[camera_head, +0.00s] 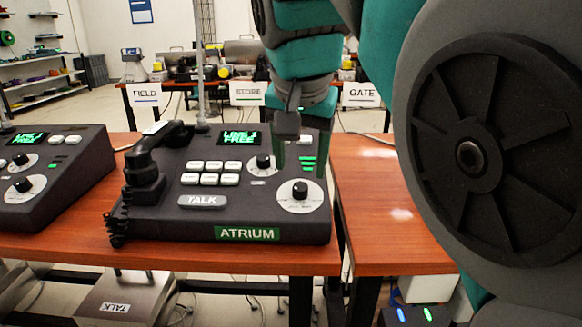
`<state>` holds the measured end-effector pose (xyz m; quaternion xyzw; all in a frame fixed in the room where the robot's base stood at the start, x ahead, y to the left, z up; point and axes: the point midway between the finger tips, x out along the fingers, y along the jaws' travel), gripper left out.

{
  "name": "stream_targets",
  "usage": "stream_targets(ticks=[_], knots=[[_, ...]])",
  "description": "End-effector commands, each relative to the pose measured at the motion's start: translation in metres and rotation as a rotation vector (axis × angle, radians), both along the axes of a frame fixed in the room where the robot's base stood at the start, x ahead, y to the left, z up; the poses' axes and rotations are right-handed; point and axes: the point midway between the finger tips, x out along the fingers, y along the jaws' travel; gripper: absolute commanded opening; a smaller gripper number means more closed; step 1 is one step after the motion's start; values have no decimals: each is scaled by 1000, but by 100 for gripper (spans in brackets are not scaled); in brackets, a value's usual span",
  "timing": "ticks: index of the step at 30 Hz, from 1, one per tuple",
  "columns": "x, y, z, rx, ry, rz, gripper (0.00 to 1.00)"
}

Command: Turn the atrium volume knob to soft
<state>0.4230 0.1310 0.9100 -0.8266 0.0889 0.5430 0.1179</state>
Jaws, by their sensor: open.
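The atrium phone (225,222) is a dark sloped console on the wooden table, with a green ATRIUM label (247,233) on its front. Its larger lower-right knob (300,190) is black on a white round dial. A smaller knob (263,161) sits above and left of it. The dial markings are too small to read, so I cannot tell which is volume. My gripper (301,168) is open and points down over the console's right side. Its fingers appear just above the lower-right knob, one to either side. I cannot tell whether they touch anything.
The handset (150,160) lies at the console's left, with a coiled cord. A TALK bar (202,201), several white buttons and a lit display (240,138) are on the console. A second console (55,180) stands at left. The table at right (385,200) is bare.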

Motion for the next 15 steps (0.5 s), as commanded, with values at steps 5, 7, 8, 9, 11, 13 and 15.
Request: stream_targets(ticks=[5,7,8,9,11,13,15], knots=[[9,-1,-24,-1,4,1,64],[12,-1,-33,-2,7,1,64],[13,-1,-37,-1,8,1,64],[15,-1,-41,-2,8,1,64],[18,-1,-45,-1,4,1,64],[20,-1,-49,0,2,2,64],[21,-1,-52,-1,2,1,64]])
